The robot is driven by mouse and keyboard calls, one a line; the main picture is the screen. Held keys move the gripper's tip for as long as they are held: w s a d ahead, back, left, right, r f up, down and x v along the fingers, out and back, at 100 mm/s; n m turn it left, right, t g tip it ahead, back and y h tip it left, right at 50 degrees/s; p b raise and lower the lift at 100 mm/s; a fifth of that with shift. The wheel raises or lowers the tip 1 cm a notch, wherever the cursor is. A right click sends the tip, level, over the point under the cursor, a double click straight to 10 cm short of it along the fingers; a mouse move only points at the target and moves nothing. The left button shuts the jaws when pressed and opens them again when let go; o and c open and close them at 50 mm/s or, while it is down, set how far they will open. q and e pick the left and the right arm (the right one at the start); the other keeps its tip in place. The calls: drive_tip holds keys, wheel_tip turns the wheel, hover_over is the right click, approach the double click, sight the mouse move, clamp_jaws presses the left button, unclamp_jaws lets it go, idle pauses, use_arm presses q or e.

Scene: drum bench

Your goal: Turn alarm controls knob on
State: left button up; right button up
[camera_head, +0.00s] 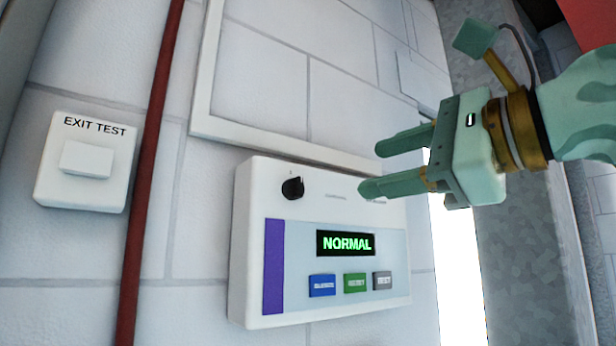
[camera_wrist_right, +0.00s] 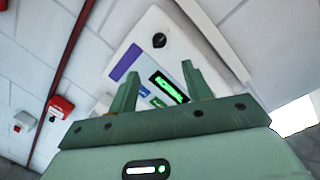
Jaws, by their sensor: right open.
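The alarm control panel (camera_head: 258,200) is a white box on the wall with a lit screen (camera_head: 345,243) reading NORMAL. Its black knob (camera_head: 293,187) is at the upper left of its face; the knob also shows in the right wrist view (camera_wrist_right: 159,40). My right gripper (camera_head: 368,168) is open and empty, to the right of the knob and apart from it, in front of the panel's upper right. In the right wrist view its two fingers (camera_wrist_right: 158,82) point toward the panel. My left gripper is not in view.
Blue (camera_head: 322,285), green (camera_head: 355,283) and grey (camera_head: 382,281) buttons sit under the screen. A white EXIT TEST switch (camera_head: 86,160) and a red pipe (camera_head: 150,160) are to the left. A red box (camera_wrist_right: 61,106) shows in the wrist view. Space before the knob looks clear.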

sight(302, 187)
drive_tip(key=p+x, duration=0.5)
drive_tip(key=x, duration=0.6)
drive_tip(key=shift+w+a+r, duration=0.1)
drive_tip(key=shift+a+r, duration=0.05)
drive_tip(key=shift+a, duration=0.2)
drive_tip(key=shift+w+a+p, duration=0.3)
drive_tip(key=shift+w+a, duration=0.15)
drive_tip(key=c, duration=0.9)
